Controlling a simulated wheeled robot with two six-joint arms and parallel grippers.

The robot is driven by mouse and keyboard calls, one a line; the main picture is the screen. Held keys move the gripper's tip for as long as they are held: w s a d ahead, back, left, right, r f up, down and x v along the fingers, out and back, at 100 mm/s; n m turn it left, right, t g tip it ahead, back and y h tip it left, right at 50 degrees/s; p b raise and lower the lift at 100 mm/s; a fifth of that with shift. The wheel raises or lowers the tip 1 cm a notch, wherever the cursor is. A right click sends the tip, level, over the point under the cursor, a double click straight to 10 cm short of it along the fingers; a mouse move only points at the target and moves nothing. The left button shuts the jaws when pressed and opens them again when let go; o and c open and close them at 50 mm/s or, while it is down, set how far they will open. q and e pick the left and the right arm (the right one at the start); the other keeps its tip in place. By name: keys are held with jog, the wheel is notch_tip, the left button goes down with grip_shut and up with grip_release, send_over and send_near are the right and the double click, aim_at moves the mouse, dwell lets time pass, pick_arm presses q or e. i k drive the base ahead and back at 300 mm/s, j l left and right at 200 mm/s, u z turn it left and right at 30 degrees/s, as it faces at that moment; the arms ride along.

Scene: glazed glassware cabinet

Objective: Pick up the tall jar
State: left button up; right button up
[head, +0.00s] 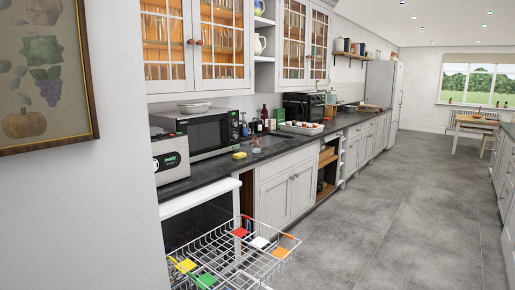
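I cannot pick out a tall jar for certain. Glassware stands behind the small panes of the left glazed wall cabinet (170,40) and the right glazed wall cabinet (304,40). It is too small to tell one piece from another. The doors of both cabinets look shut. Several dark bottles (264,116) stand on the counter beside the microwave. Neither of my grippers shows in the head view.
A wire rack (225,262) with several coloured pieces juts out low in front. A dark counter (200,180) runs along the left wall, bearing a microwave (205,132), a toaster-like appliance (171,162) and a tray (301,128). The grey floor (390,200) is clear to the right.

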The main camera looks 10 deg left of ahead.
aim_at(256, 141)
jog(key=i+l+z, duration=0.35)
jog(key=i, duration=0.15)
jog(key=i+z, duration=0.65)
jog(key=i, duration=1.9)
jog(key=i+u, duration=0.2)
jog(key=i, duration=0.25)
jog(key=i+l+u, duration=0.15)
jog(key=i, duration=0.35)
jog(key=i+u, duration=0.2)
jog(key=i, duration=0.25)
jog(key=i+l+u, duration=0.2)
jog(key=i, duration=0.25)
jog(key=i+j+u, duration=0.2)
jog(key=u, duration=0.2)
jog(key=i+j+u, duration=0.1)
jog(key=i+u, duration=0.9)
jog(key=u, duration=0.2)
jog(key=i+j+u, duration=0.1)
jog(key=i+j, duration=0.2)
jog(key=i, duration=0.15)
